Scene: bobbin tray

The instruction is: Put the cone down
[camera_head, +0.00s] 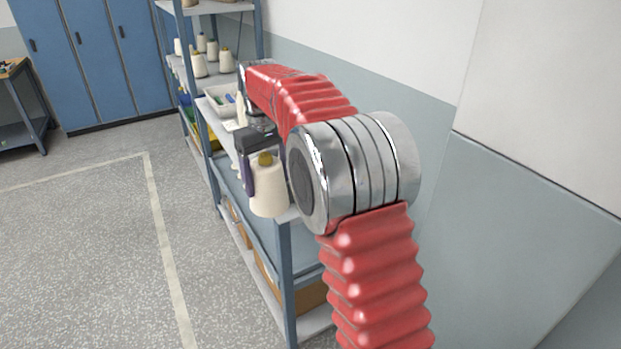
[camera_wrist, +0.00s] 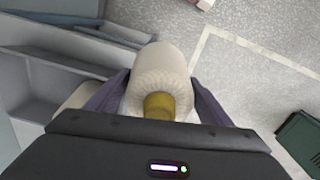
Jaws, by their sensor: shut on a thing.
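A cream thread cone (camera_head: 268,197) with a yellow-brown top is held by my gripper (camera_head: 262,165) at the near end of the shelf unit. In the wrist view the cone (camera_wrist: 160,72) sits between the two purple fingers of my gripper (camera_wrist: 158,95), its yellow-brown tip (camera_wrist: 159,105) toward the camera. The fingers are shut on it from both sides. In the head view my arm hides part of the shelf behind. Whether the cone's base touches anything below cannot be told.
The blue-framed shelf unit (camera_head: 287,270) stands along the wall. Several other cones (camera_head: 199,64) stand on its farther shelves. A white tray (camera_head: 219,99) sits on a middle shelf. Blue lockers (camera_head: 95,55) stand at the back left. The speckled floor left of the shelf is clear.

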